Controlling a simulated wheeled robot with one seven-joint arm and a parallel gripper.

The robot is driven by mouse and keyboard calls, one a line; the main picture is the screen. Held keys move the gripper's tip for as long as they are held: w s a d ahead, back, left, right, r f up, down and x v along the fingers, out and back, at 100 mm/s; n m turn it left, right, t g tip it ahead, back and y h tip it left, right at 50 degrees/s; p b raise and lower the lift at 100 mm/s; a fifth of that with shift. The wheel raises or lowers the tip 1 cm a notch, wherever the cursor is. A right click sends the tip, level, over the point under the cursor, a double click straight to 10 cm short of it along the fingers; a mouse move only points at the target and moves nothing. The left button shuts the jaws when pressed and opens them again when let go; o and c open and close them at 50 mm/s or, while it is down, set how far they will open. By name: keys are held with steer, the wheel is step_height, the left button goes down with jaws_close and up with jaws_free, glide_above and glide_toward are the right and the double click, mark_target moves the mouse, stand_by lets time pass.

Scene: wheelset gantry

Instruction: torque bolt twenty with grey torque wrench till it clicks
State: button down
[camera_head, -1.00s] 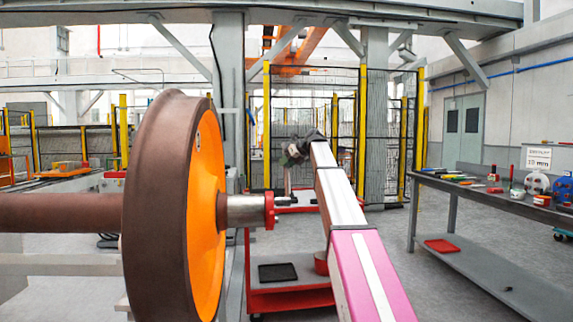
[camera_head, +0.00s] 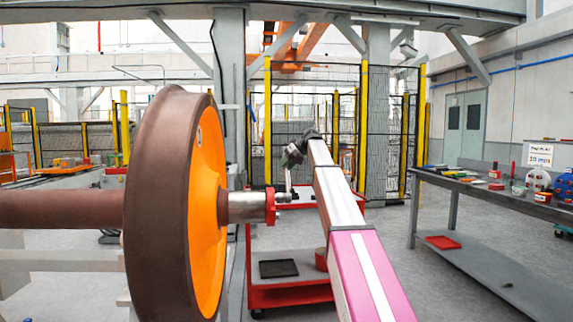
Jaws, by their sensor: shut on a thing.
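The wheelset's brown wheel (camera_head: 150,200) with its orange face (camera_head: 209,190) fills the left. A bare steel axle end (camera_head: 246,207) sticks out to the right and ends in a red flange (camera_head: 270,206). My gripper (camera_head: 291,157) is small and dark at the far end of my arm, shut on a thin grey tool that looks like the torque wrench (camera_head: 288,182). The tool hangs down from the jaws, its lower end just right of the flange. I cannot tell whether it touches a bolt. Bolt twenty and its number cannot be made out.
A red cart (camera_head: 290,296) with a dark tray (camera_head: 279,268) stands below the axle end. A grey workbench (camera_head: 450,184) with tools and reels is at the right, a red tray (camera_head: 443,242) on its lower shelf. Mesh fencing with yellow posts (camera_head: 364,130) stands behind. Floor between cart and bench is clear.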

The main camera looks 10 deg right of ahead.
steer(key=shift+w+f+m+g, duration=0.3)
steer(key=shift+w+f+g, duration=0.3)
steer(key=shift+w+f, duration=0.25)
steer(key=shift+r, duration=0.1)
steer(key=shift+s+r+t, duration=0.35)
steer(key=shift+s+r, duration=0.1)
steer(key=shift+s, duration=0.15)
steer(key=shift+s+r+t, duration=0.35)
steer(key=shift+s+r, duration=0.05)
steer(key=shift+s, duration=0.2)
steer(key=shift+s+r+n, duration=0.2)
steer(key=shift+r+n, duration=0.05)
steer(key=shift+n, duration=0.25)
steer(key=shift+r+t, duration=0.2)
steer(key=shift+t, duration=0.2)
